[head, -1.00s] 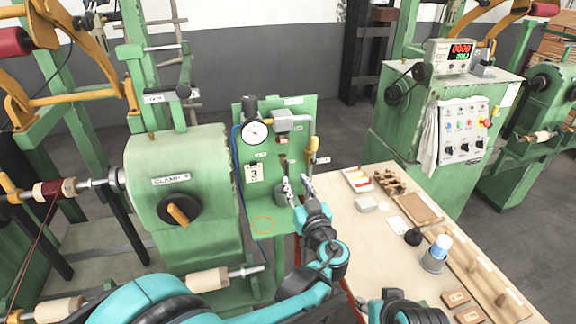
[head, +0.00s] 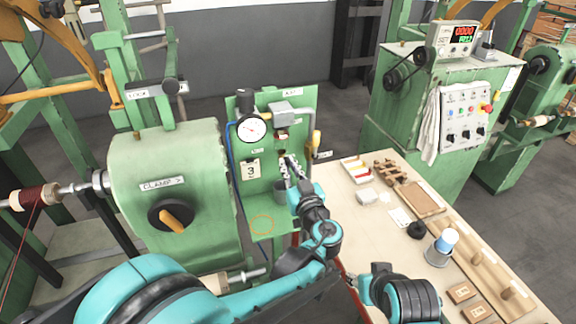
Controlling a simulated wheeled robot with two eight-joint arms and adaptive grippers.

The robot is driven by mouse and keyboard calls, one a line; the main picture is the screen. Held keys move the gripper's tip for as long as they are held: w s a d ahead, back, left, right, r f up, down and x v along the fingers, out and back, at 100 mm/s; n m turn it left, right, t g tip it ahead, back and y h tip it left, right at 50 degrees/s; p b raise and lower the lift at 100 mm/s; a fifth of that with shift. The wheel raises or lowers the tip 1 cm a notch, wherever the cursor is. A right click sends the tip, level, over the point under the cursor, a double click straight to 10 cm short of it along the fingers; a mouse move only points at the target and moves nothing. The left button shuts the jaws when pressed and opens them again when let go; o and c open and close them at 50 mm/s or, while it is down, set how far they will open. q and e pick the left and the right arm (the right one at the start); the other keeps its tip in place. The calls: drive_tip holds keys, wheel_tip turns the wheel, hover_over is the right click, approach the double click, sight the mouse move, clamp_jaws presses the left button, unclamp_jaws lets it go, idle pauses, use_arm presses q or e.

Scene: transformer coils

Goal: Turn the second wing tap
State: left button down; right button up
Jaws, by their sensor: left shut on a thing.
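The green panel (head: 272,190) stands upright left of the wooden table, with a round gauge (head: 251,127), pipework and small taps. One small brass tap (head: 283,136) shows high on the panel, below the grey box. My left gripper (head: 288,164) is at the panel below that tap, its fingers shut on what looks like the second wing tap, which the fingers mostly hide. My left arm reaches up to it from the bottom of the view. My right arm shows at the bottom right, over the table's near edge; its fingertips are not clear.
A yellow-handled lever (head: 316,138) is on the panel's right edge. The green clamp housing (head: 170,190) stands close on the left. The wooden table (head: 374,235) holds trays and small parts.

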use_arm(q)
drive_tip(key=shift+m, duration=0.3)
drive_tip(key=m, duration=0.5)
drive_tip(key=d+f+m, duration=0.1)
drive_tip(key=m, duration=0.5)
drive_tip(key=m+b, duration=0.1)
drive_tip(key=m, duration=0.5)
drive_tip(key=shift+w+d+f, duration=0.15)
drive_tip(key=shift+w+f, duration=0.05)
drive_tip(key=shift+w, duration=0.05)
drive_tip(key=shift+m, duration=0.3)
idle(0.4)
drive_tip(key=c, duration=1.6)
unclamp_jaws()
wheel_tip(320, 180, up, 10)
drive_tip(key=shift+f, duration=0.1)
